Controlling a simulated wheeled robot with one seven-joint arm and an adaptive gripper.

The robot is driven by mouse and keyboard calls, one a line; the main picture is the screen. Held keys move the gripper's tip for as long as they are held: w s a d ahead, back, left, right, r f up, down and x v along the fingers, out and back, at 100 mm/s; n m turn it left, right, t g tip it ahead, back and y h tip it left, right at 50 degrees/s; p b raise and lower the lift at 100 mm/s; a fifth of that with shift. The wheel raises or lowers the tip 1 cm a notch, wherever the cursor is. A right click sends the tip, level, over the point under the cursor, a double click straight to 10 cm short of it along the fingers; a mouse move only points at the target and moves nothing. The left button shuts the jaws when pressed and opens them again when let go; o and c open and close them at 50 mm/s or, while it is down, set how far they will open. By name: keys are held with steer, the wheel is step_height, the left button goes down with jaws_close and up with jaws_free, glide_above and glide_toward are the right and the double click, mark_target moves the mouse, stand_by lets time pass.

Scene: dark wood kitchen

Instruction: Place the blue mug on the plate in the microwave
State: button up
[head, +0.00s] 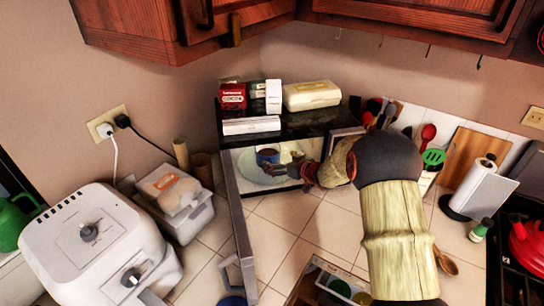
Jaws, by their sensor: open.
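The blue mug (267,157) is inside the open microwave (224,134) in the head view. It appears to stand on the pale round plate (249,168); the contact between them is too small to see clearly. My gripper (293,172) reaches into the microwave from the right, just right of the mug. Its fingers are open and look empty, with a small gap to the mug. The microwave door (240,225) is swung wide open toward me on the left. My arm hides the counter to the right of the microwave.
Boxes (233,96) and a cream container (312,95) sit on top of the microwave. A white appliance (95,245) stands at left. An open box (330,285) lies in front. A paper towel roll (470,185) is at right. Tiled counter (285,225) is clear before the microwave.

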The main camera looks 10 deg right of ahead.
steer(key=v, duration=0.4)
steer(key=shift+s+d+r+p, duration=0.1)
steer(key=shift+s+r+p, duration=0.05)
steer(key=shift+s+p, duration=0.2)
